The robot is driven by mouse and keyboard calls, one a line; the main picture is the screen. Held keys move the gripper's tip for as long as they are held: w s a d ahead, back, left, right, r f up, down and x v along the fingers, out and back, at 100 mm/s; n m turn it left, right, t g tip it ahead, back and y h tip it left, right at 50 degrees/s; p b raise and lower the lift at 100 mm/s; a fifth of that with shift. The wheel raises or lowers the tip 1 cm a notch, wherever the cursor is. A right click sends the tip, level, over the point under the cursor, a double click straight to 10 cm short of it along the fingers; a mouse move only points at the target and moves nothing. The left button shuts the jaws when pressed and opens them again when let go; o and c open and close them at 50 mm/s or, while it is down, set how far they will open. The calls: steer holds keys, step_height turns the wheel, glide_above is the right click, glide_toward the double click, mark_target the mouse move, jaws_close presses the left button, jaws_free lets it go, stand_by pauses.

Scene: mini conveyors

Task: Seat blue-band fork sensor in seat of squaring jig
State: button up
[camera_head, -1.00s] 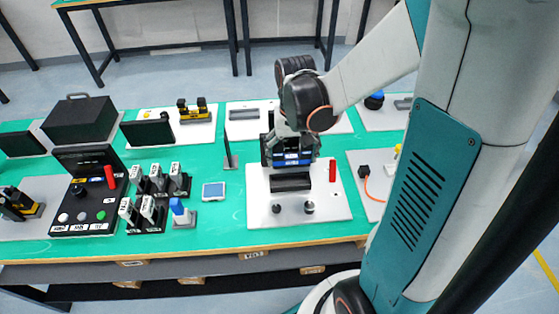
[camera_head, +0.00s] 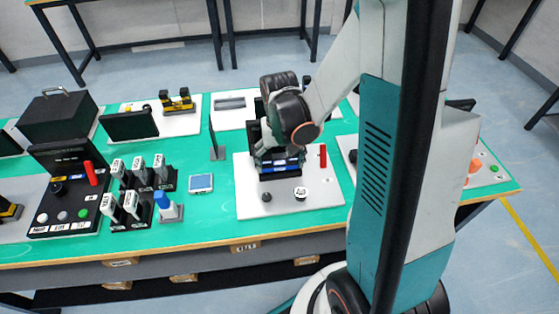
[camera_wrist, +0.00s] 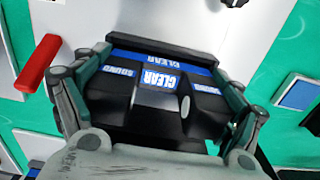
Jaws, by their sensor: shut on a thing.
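The blue-band fork sensor (camera_wrist: 155,112) is a black body with a blue band marked CLEAR and SOUND. My gripper (camera_wrist: 160,85) is shut on it, one finger on each side. In the head view the sensor (camera_head: 290,164) is low over the squaring jig, whose pale plate (camera_head: 315,198) carries a red lever (camera_head: 323,155) and two small knobs. My gripper (camera_head: 280,152) covers much of the sensor and the seat from above. A black bar (camera_wrist: 162,50) lies along the sensor's far side in the wrist view. I cannot tell whether the sensor's underside touches the seat.
Several black-and-white modules (camera_head: 140,175) stand left of the jig, with a blue-topped part (camera_head: 163,203) and a small blue-screened box (camera_head: 201,183). A control panel (camera_head: 72,195) is farther left. A yellow-and-black fork part (camera_head: 178,102) sits on a back plate.

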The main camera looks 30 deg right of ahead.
mark_target(279, 163)
steer(key=shift+f, duration=0.2)
steer(key=o, duration=1.1)
step_height(279, 163, up, 12)
steer(key=p, duration=0.4)
steer(key=shift+r+p, duration=0.2)
steer(key=shift+p, duration=0.2)
steer(key=shift+r, duration=0.1)
